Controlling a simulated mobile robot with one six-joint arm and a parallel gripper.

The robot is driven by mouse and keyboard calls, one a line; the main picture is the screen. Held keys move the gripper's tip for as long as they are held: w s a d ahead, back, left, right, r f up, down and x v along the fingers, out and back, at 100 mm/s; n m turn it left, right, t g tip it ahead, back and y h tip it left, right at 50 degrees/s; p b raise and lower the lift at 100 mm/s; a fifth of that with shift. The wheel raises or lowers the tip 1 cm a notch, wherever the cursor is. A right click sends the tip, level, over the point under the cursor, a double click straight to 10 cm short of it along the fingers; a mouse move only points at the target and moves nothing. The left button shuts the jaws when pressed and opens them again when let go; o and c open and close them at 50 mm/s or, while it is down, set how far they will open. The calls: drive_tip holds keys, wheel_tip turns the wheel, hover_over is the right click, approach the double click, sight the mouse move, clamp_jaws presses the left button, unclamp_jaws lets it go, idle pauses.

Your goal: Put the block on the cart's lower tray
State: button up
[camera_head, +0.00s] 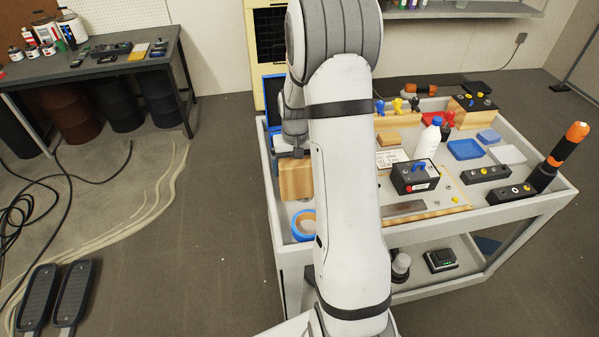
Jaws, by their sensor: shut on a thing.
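A light wooden block (296,181) is at the left end of the cart (520,207). My gripper (293,152) is just above it and shut on it, pointing down. I cannot tell whether the block touches the upper tray beneath it. My white arm runs down the middle of the view and hides part of the cart and the block's right side. The cart's lower tray (411,283) shows below the upper one, to the right of my arm. Its left part is mostly hidden.
The lower tray holds a dark device (440,260) and a white-and-black item (401,264). The upper tray is crowded, with a white bottle (427,140), a black box (415,177) and an orange-black tool (562,153).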

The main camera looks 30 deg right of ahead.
drive_tip(key=shift+f+p, duration=0.3)
drive_tip(key=shift+f, duration=1.7)
drive_tip(key=shift+f, duration=0.1)
drive_tip(key=o, duration=1)
drive_tip(key=shift+o, duration=0.2)
